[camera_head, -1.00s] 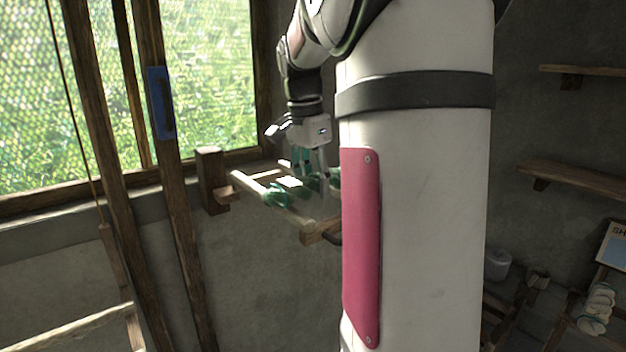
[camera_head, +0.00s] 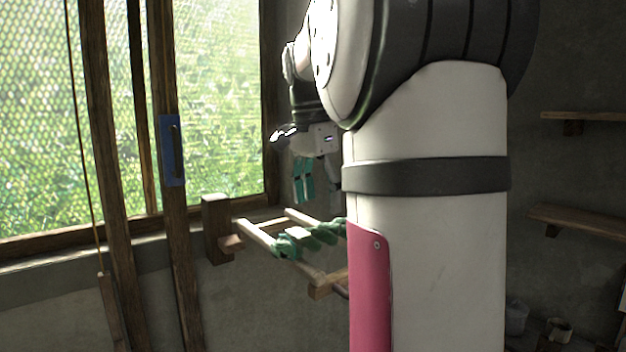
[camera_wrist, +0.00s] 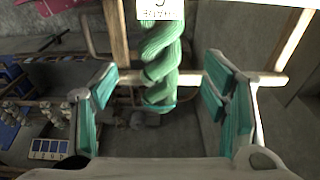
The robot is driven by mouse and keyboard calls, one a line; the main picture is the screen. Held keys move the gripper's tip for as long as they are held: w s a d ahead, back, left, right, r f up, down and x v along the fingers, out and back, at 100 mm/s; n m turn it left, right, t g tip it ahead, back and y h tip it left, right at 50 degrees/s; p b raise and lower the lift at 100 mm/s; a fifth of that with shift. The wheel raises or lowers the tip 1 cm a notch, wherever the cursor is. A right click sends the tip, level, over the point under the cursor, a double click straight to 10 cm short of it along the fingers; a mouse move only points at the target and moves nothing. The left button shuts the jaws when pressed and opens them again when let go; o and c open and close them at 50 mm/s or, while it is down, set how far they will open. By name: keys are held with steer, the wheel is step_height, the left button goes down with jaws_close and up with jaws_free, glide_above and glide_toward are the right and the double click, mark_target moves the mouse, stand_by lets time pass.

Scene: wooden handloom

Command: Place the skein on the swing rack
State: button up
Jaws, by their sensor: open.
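The green twisted skein (camera_head: 312,237) lies across the wooden rails of the swing rack (camera_head: 258,238), which juts out from the wall below the window. In the wrist view the skein (camera_wrist: 160,62) hangs across the picture's upper middle, with a white printed tag on it, and the rack's rails (camera_wrist: 295,38) show beside it. My gripper (camera_head: 304,190) is above the rack, pointing down, apart from the skein. My own white column hides the right end of the skein and part of the rack.
A mesh window (camera_head: 215,100) with wooden posts is behind the rack at left. A blue plate with a handle (camera_head: 172,150) is on one post. Wall shelves (camera_head: 580,222) are at right. In the wrist view, a cluttered area with pale skeins (camera_wrist: 62,118) lies lower left.

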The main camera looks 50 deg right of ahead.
mark_target(316, 228)
steer(key=shift+w+a+r, duration=0.1)
steer(key=shift+a+r, duration=0.1)
steer(key=shift+r, duration=1)
steer(key=shift+a+r, duration=0.15)
steer(key=shift+r, duration=1)
steer(key=a+n, duration=0.1)
steer(key=a, duration=0.1)
steer(key=a+n, duration=0.1)
steer(key=a, duration=0.1)
steer(key=a+f+n+t, duration=0.1)
steer(key=a+n, duration=0.1)
steer(key=shift+w+a+f, duration=0.1)
steer(key=shift+w+a, duration=0.15)
steer(key=shift+a, duration=0.15)
steer(key=s+a+f+n+t, duration=0.2)
steer(key=s+a+f+n, duration=0.2)
steer(key=a+f+n, duration=0.3)
steer(key=s+a+f+n+t+y, duration=0.1)
steer(key=s+a+f+n+t, duration=0.2)
steer(key=a, duration=1.2)
step_height(316, 228, down, 6)
steer(key=s+n, duration=0.2)
steer(key=n, duration=0.4)
steer(key=shift+r+n, duration=0.2)
steer(key=shift+n, duration=0.2)
steer(key=shift+a, duration=0.1)
